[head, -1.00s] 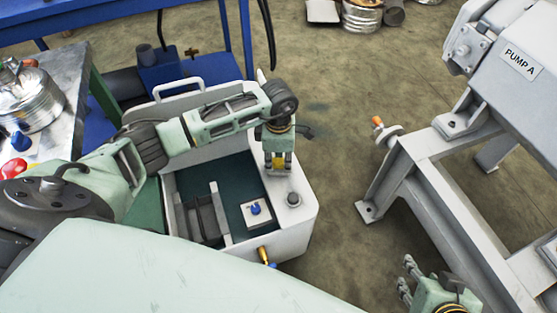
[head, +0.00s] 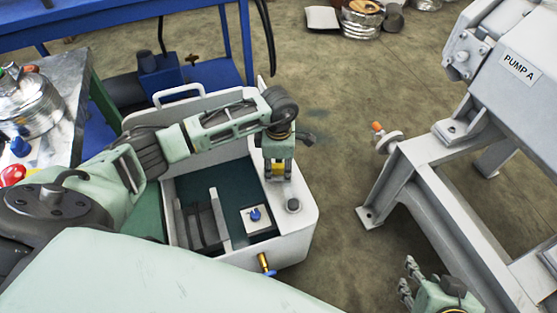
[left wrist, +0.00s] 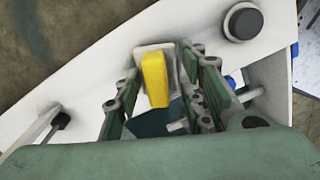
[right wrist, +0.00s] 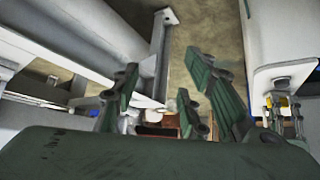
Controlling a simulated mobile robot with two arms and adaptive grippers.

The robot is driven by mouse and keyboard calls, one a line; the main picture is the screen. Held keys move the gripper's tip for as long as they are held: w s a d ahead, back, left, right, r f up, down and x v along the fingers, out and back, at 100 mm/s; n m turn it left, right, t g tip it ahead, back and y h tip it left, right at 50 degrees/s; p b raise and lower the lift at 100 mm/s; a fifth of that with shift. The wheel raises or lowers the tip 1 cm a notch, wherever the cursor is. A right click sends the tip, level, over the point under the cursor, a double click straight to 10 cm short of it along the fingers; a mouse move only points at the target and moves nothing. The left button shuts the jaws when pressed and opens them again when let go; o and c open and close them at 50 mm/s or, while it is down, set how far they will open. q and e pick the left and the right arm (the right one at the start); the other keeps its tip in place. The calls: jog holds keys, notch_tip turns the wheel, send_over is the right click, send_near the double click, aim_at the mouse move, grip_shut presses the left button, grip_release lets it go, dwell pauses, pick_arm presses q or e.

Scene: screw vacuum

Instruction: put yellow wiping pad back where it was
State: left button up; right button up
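The yellow wiping pad (left wrist: 156,80) stands at the rim of a white open box (head: 297,232), with a light grey piece at its far end. It also shows in the head view (head: 278,168), partly hidden by my gripper. My left gripper (head: 279,178) points down at the rim. In the left wrist view its fingers (left wrist: 158,78) stand apart on either side of the pad, with narrow gaps visible. Whether the pad rests on the rim or is clear of it cannot be told. My right gripper (right wrist: 153,78) is open and empty, low at the right in the head view (head: 412,280).
A round dark knob (head: 293,205) sits on the rim beside the left gripper. Inside the box are a white block with a blue knob (head: 256,215) and grey dividers. The Pump A frame (head: 400,175) stands at the right, with free floor between. A metal-topped table (head: 68,85) is at left.

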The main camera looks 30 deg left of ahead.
aim_at(279, 166)
pick_arm(q)
notch_tip(279, 166, up, 6)
jog(key=shift+r+p, duration=0.1)
jog(key=shift+p, duration=0.7)
notch_tip(279, 166, up, 6)
jog(key=p, duration=0.1)
pick_arm(e)
jog(key=s+d+f+g+h, duration=0.1)
jog(key=s+g, duration=0.3)
jog(key=s, duration=0.4)
jog(key=shift+s+d+f, duration=0.15)
jog(key=shift+d+f, duration=0.2)
jog(key=shift+d, duration=0.45)
